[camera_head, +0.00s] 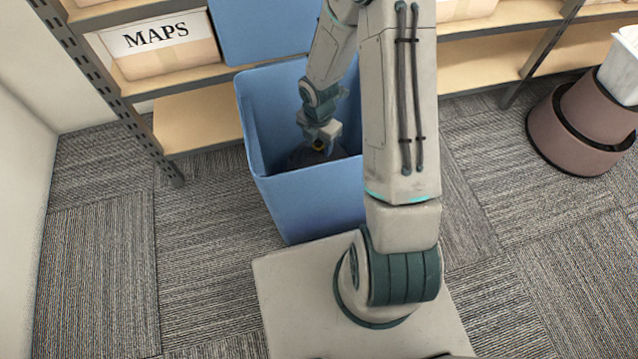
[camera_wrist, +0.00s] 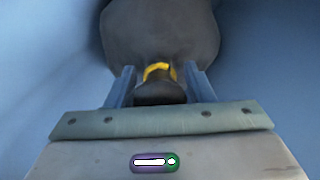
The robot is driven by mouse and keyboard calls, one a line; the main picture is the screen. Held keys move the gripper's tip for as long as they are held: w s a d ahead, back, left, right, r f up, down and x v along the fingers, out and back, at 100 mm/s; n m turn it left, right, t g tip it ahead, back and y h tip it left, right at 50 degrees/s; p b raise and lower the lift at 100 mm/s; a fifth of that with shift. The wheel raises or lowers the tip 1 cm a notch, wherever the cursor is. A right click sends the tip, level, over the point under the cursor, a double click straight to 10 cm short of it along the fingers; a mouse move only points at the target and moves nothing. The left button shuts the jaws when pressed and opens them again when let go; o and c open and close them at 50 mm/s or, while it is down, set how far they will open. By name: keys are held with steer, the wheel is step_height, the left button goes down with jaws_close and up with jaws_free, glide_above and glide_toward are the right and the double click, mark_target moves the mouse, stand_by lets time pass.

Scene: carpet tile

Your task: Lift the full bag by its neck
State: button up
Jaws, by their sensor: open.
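The full bag (camera_wrist: 160,30) is dark grey and sits inside a blue bin (camera_head: 310,205). In the head view only a dark part of the bag (camera_head: 299,158) shows, low in the bin, partly behind my arm. A yellow band (camera_wrist: 160,71) circles the bag's neck (camera_wrist: 158,92). My gripper (camera_wrist: 158,76) is open, with its two fingers on either side of the neck and band. A narrow gap seems to remain beside the neck. In the head view my gripper (camera_head: 320,142) reaches down inside the bin. The bag's underside is hidden.
The bin's blue lid (camera_head: 262,30) stands up at the back. Shelves with a box labelled MAPS (camera_head: 160,50) are behind. A round brownish-pink container (camera_head: 580,125) stands at the right. Bin walls surround my gripper closely. Carpet at the left is clear.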

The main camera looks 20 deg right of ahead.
jaws_close()
steer(key=shift+r, duration=0.1)
stand_by(1.2)
